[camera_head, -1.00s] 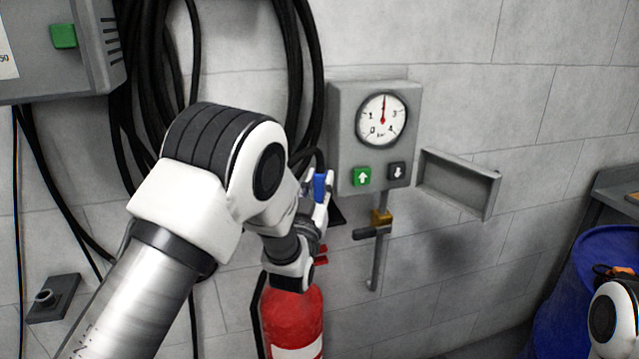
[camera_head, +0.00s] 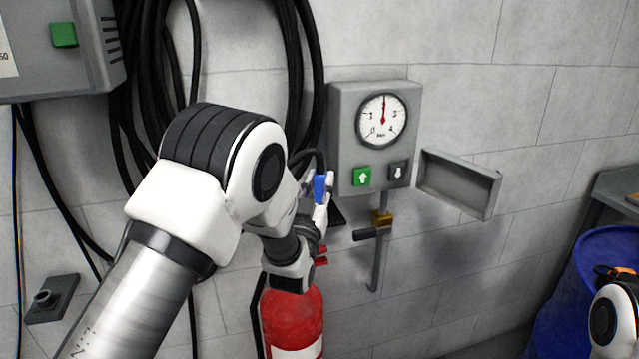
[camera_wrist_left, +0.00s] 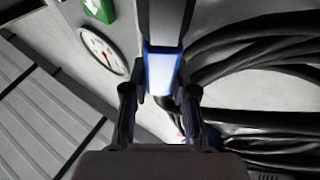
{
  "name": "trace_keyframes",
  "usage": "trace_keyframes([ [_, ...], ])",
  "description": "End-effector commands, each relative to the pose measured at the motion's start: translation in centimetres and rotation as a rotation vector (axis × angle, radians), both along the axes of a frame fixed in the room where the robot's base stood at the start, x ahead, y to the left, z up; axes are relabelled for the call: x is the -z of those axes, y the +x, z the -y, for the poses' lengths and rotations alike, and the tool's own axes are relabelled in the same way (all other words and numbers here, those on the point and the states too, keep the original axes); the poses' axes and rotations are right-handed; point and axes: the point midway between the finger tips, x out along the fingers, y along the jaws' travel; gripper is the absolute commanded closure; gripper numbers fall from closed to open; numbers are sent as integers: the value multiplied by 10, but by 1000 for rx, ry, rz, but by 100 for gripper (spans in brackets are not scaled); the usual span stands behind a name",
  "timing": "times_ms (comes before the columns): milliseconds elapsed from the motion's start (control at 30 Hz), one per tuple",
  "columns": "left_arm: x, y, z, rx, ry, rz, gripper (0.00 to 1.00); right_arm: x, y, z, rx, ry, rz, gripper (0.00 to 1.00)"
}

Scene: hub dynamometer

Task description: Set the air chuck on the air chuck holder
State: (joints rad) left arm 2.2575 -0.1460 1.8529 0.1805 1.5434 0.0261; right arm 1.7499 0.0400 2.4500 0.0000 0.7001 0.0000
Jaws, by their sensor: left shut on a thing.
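The air chuck (camera_head: 320,188) shows as a small blue body with a dark hose above it, left of the grey gauge box. My left gripper (camera_head: 318,202) is shut on it, partly hidden behind my own wrist. In the left wrist view the blue body (camera_wrist_left: 162,72) sits between the two dark fingers (camera_wrist_left: 159,100), with a grey part extending beyond it. A small dark wall plate with a round stub (camera_head: 50,297) is at lower left. A shallow grey wall tray (camera_head: 459,184) is right of the gauge box. I cannot tell which is the air chuck holder.
The gauge box (camera_head: 343,135) has a hooked rod with a brass piece (camera_head: 381,218) below it. Black hoses (camera_head: 150,70) hang behind my left arm. A red fire extinguisher (camera_head: 293,322) stands below the gripper. A blue drum (camera_head: 602,255) is at right.

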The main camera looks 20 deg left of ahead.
Motion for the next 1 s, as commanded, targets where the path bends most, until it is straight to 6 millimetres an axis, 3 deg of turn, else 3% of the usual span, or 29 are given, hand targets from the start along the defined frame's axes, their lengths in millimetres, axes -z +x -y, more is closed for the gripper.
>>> trace_keyframes([
  [467,10,0,0,0,0,1,100,10,0,0,0,0,0,100],
  [500,10,0,0,0,0,2,70,10,0,0,0,0,0,100],
  [533,10,0,0,0,0,2,63,9,0,0,0,0,0,100],
  [833,11,-1,0,0,0,-1,63,9,0,0,0,0,0,100],
  [1000,17,-12,1,1,-1,-1,63,16,0,0,0,0,0,100],
])
